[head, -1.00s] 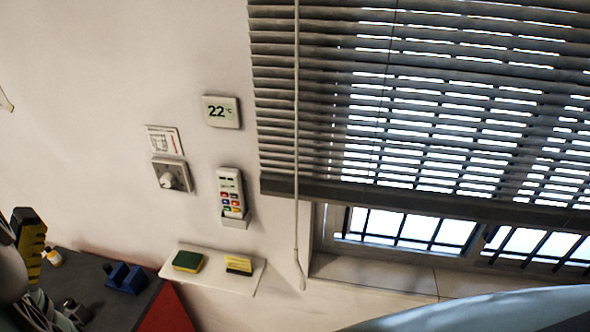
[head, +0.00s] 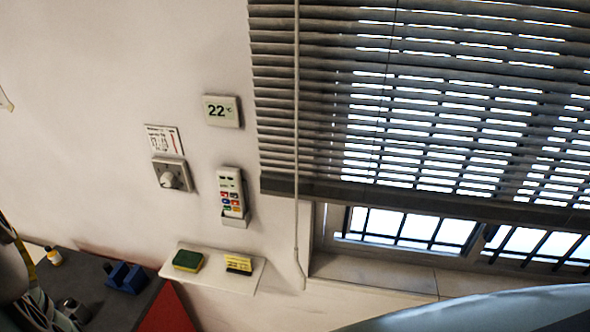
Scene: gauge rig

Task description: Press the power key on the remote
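The remote (head: 231,190) is a pale handset with several coloured keys. It sits upright, slightly tilted in the picture, in a small holder (head: 235,222) on the wall, left of the window. Its keys face the room; a small dark marking shows near its top, but the power key is too small to make out surely. My gripper cannot be made out; only parts that seem to be my arm (head: 12,275) show at the lower left edge. Nothing touches the remote.
A 22 °C display (head: 221,111), a dial (head: 172,175) and a printed card (head: 164,140) are on the wall nearby. A shelf (head: 213,271) below holds a sponge (head: 188,261) and a yellow-black item (head: 238,265). A cord (head: 296,130) hangs right of the remote.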

